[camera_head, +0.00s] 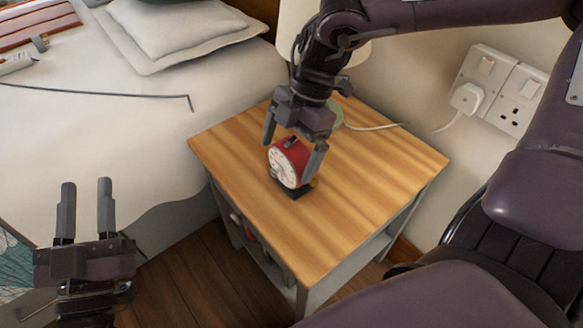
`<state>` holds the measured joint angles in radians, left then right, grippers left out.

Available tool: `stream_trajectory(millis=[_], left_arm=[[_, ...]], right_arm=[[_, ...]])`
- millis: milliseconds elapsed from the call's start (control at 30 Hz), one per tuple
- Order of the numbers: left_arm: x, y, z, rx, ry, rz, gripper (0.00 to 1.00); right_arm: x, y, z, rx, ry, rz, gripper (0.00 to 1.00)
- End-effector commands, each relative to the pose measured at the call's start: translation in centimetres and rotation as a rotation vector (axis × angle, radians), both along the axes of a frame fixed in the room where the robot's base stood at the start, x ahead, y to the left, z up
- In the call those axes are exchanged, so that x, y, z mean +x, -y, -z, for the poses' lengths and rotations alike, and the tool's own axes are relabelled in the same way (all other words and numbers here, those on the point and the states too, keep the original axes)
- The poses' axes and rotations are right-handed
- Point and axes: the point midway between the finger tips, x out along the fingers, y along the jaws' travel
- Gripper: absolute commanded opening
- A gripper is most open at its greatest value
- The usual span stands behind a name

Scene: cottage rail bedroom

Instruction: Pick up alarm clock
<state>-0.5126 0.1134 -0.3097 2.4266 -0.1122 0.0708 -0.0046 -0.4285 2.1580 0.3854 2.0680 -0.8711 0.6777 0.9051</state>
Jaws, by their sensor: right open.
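The red alarm clock (284,166) has a pale round face and a dark base. It stands upright on the wooden top of the bedside table (345,210). My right gripper (293,146) is above the clock, pointing down, with its open fingers on either side of the clock's upper part. I cannot tell whether the fingers touch it. My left gripper (87,188) is at the lower left, open and empty, over the floor near the bed.
The bed (180,140) with a pillow (175,30) is at the left, carrying a thin dark rod (110,95). A lamp stands behind my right arm, its pale cable (375,127) crossing the table. A plugged-in wall socket (495,90) is at the right. The table's front is clear.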

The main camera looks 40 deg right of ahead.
Motion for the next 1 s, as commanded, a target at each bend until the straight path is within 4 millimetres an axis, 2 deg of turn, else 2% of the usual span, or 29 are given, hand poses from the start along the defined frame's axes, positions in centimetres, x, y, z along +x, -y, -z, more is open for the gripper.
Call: stream_trajectory(millis=[133,767,1000], left_arm=[[0.01,0.00,0.00,0.000,-0.001,0.000,0.36],[0.02,0.01,0.06,0.002,-0.004,0.000,0.36],[0.04,0.02,0.08,0.002,-0.005,0.000,0.36]], right_arm=[[0.00,0.00,-0.02,0.000,0.000,0.000,0.99],[0.08,-0.01,-0.14,0.000,0.003,0.000,0.16],[0.08,-0.02,-0.21,0.000,0.003,0.000,0.14]])
